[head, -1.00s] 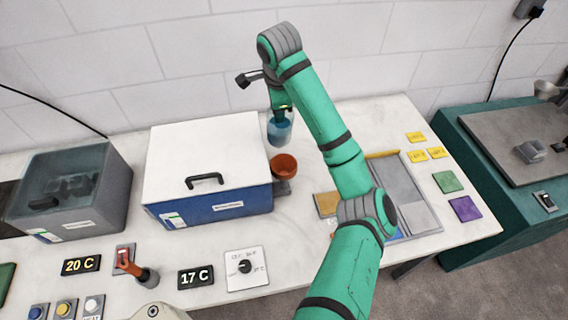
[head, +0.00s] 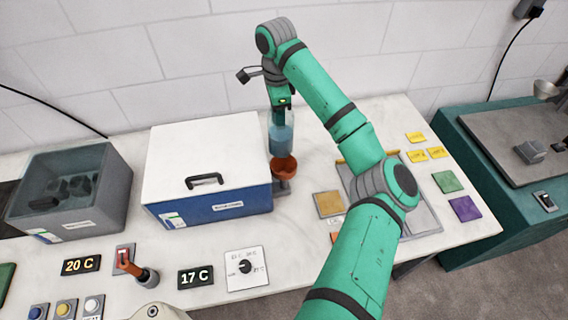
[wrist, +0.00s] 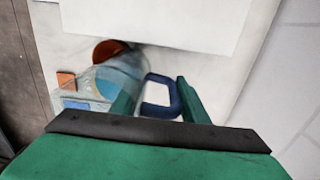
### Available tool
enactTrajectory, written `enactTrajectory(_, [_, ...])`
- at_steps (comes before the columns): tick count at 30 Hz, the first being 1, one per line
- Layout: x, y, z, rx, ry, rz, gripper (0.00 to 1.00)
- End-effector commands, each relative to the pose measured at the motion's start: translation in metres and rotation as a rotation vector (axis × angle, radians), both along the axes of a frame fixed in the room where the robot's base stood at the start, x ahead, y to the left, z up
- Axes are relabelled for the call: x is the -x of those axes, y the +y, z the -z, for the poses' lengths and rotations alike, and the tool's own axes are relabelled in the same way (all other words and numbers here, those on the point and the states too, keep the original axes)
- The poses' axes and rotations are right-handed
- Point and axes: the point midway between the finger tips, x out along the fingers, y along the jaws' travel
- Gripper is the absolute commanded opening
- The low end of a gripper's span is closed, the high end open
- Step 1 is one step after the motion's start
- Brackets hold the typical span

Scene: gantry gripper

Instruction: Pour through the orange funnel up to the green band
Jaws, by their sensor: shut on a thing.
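A clear jug (head: 281,138) with blue liquid hangs from my gripper (head: 279,108), just behind and above the orange funnel (head: 285,170) in the head view. The jug looks near upright there, and I see no stream. In the wrist view, the jug (wrist: 118,72) lies beside my gripper's fingers (wrist: 158,98), which are shut on its dark blue handle (wrist: 160,108). The funnel (wrist: 106,50) shows partly behind the jug. The vessel under the funnel is mostly hidden, and I cannot make out the green band.
A white-lidded blue box (head: 210,175) stands close left of the funnel. A grey open bin (head: 75,190) is farther left. Displays and a dial panel (head: 245,268) line the front edge. A tray (head: 425,215) and coloured cards (head: 464,208) lie to the right.

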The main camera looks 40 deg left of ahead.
Motion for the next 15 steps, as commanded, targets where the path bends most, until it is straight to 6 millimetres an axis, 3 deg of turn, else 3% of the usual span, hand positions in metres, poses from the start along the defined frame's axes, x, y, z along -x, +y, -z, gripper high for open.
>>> enactTrajectory(15, [-0.001,0.000,-0.043,-0.001,-0.003,0.001,0.03])
